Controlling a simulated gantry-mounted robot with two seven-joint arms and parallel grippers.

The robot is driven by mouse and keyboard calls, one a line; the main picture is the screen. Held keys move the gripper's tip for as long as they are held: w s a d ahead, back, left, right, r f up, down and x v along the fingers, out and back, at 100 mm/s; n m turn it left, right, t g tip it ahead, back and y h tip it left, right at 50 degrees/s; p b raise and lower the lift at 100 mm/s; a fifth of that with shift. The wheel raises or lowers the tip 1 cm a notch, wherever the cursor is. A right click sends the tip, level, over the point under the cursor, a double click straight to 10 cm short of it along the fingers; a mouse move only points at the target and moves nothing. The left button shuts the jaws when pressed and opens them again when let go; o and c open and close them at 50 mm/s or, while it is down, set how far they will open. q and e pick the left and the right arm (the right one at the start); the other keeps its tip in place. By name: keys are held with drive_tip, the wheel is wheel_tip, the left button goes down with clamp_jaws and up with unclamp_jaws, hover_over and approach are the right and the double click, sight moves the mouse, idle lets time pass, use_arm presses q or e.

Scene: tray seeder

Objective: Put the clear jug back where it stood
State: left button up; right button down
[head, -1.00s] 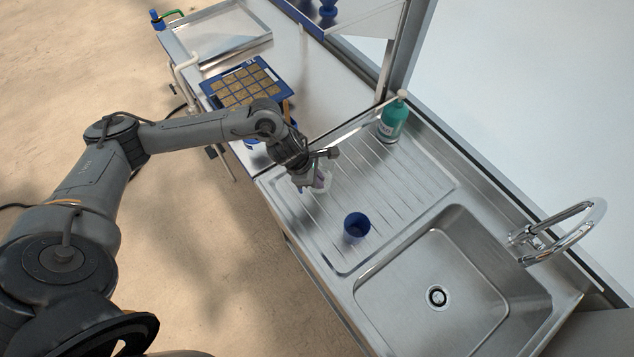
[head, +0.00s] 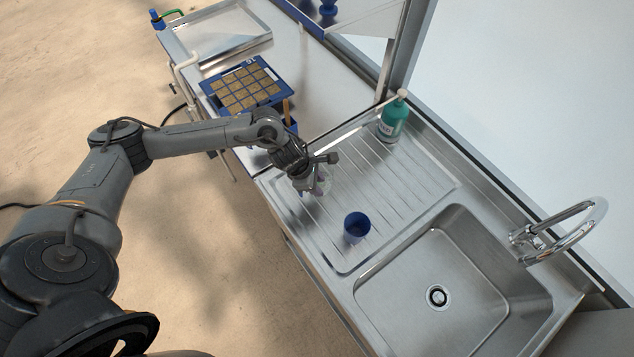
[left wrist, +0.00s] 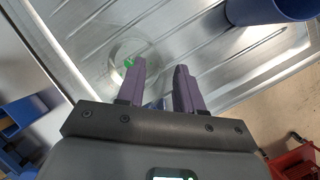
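The clear jug (left wrist: 118,62) shows faintly in the left wrist view as a see-through round outline with a small green mark, over the ribbed steel draining board (left wrist: 88,28). In the head view it is mostly hidden by my left gripper (head: 318,190), at the board's left part. My left gripper's purple fingers (left wrist: 160,72) have a gap between them and overlap the jug's near side. I cannot tell whether a clear part of the jug is between them, or whether the jug touches the board. My right gripper is not in view.
A blue cup (head: 356,228) stands on the board between my left gripper and the sink basin (head: 470,260). A green bottle (head: 393,120) stands at the board's back edge. A blue seed tray (head: 240,84) lies on the bench behind. The board's middle is clear.

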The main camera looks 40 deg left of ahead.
use_arm(q)
drive_tip(key=shift+r, duration=0.15)
drive_tip(key=shift+r, duration=0.2)
drive_tip(key=v, duration=1)
drive_tip(key=d+r+n+t+h, duration=0.1)
drive_tip(key=d+n+t+h, duration=0.3)
drive_tip(key=d+n, duration=1.3)
drive_tip(key=s+a+f+n+g+y, duration=0.2)
drive_tip(key=s+n, duration=0.6)
drive_tip(key=n, duration=0.6)
drive_tip(key=s+a+f+n+g+y, duration=0.1)
drive_tip(key=s+a+f+n+y, duration=0.3)
drive_tip(key=s+n, duration=0.4)
drive_tip(key=a+n, duration=0.1)
drive_tip(key=n, duration=0.5)
drive_tip(key=shift+a+g+y, duration=0.25)
drive_tip(key=shift+g+y, duration=0.05)
drive_tip(key=shift+g, duration=0.1)
